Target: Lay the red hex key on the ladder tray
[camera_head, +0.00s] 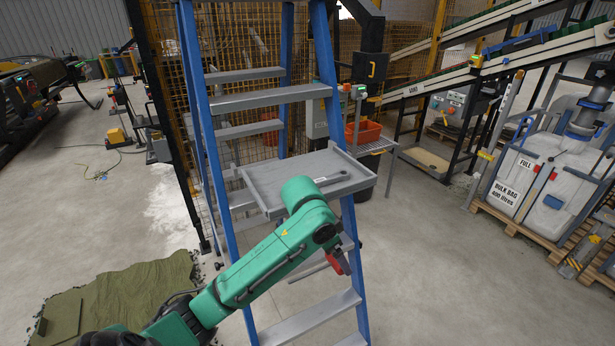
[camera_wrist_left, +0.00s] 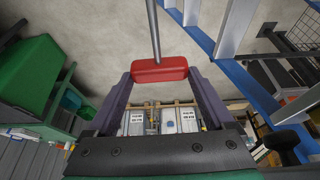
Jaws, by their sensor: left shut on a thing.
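The red hex key (camera_wrist_left: 160,69) has a thick red handle and a long grey shaft. In the left wrist view its handle lies crosswise between the two dark fingers of my left gripper (camera_wrist_left: 160,78), which is shut on it. In the head view the red handle (camera_head: 335,262) shows small below the end of my green left arm. The fingers are mostly hidden there. The grey ladder tray (camera_head: 258,181) sticks out from a blue stepladder, partly behind and above my arm. The held key is lower than the tray and apart from it. My right gripper is out of view.
A grey tool (camera_head: 332,180) lies on the tray, which has raised edges and bare room around the tool. The blue ladder rail (camera_head: 350,225) and grey steps (camera_head: 312,316) stand close to my gripper.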

